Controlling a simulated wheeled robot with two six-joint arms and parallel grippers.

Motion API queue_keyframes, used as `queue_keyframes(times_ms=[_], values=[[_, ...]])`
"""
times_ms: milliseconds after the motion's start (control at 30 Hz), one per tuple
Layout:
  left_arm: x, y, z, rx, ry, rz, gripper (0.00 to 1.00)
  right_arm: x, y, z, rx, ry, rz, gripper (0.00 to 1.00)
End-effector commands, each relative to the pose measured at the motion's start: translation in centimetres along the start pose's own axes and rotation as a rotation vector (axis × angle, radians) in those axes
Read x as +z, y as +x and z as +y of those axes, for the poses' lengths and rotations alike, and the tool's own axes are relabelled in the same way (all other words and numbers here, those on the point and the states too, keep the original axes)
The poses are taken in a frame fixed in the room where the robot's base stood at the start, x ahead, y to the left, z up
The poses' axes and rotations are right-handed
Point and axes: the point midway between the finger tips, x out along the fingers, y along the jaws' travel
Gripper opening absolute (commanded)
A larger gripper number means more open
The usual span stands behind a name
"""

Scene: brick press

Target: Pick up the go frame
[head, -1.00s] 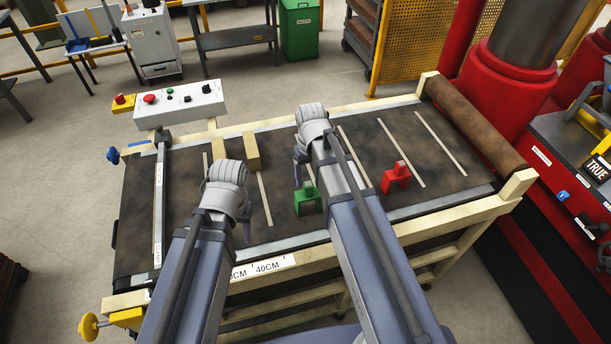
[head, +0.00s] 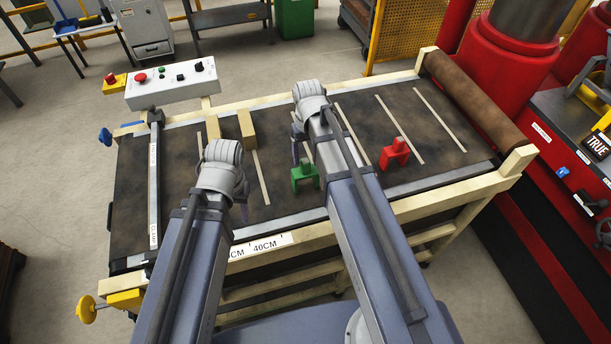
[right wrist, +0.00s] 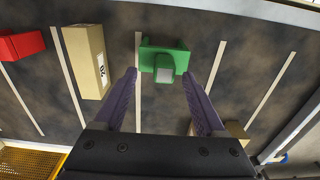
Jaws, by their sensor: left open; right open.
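The green frame (head: 305,176), which I take as the go frame, stands on the dark belt table (head: 380,135) near its front edge. In the right wrist view the green frame (right wrist: 163,58) lies ahead of my right gripper (right wrist: 158,75), about centred between its two spread fingertips. No contact shows. My right gripper is open and empty; in the head view my right arm hides most of it. My left gripper (head: 243,208) is above the table's left part, mostly hidden by its wrist. A red frame (head: 394,153) stands further right.
Tan blocks (head: 247,124) lie on the belt behind my left gripper. A cream labelled block (right wrist: 88,60) lies beside the green frame in the right wrist view. A control box (head: 172,84) stands at the back left, a brown roller (head: 475,100) at the right end.

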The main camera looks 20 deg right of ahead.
Motion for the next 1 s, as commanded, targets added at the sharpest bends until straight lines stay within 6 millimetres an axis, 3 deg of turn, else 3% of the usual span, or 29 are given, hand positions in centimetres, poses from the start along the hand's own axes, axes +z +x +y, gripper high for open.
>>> queue_keyframes(times_ms=[333, 667, 1000], values=[[-0.3, 4.5, 0.4, -0.001, 0.005, 0.001, 0.50, -0.2, 4.5, -0.7, 0.000, 0.000, 0.000, 0.72], [-0.3, 4.6, 0.4, -0.002, 0.007, 0.001, 0.50, -0.2, 4.7, -0.6, 0.000, 0.000, 0.000, 0.72], [-0.3, 4.6, 0.4, -0.001, 0.007, 0.001, 0.50, -0.2, 4.7, -0.6, 0.000, 0.000, 0.000, 0.35]])
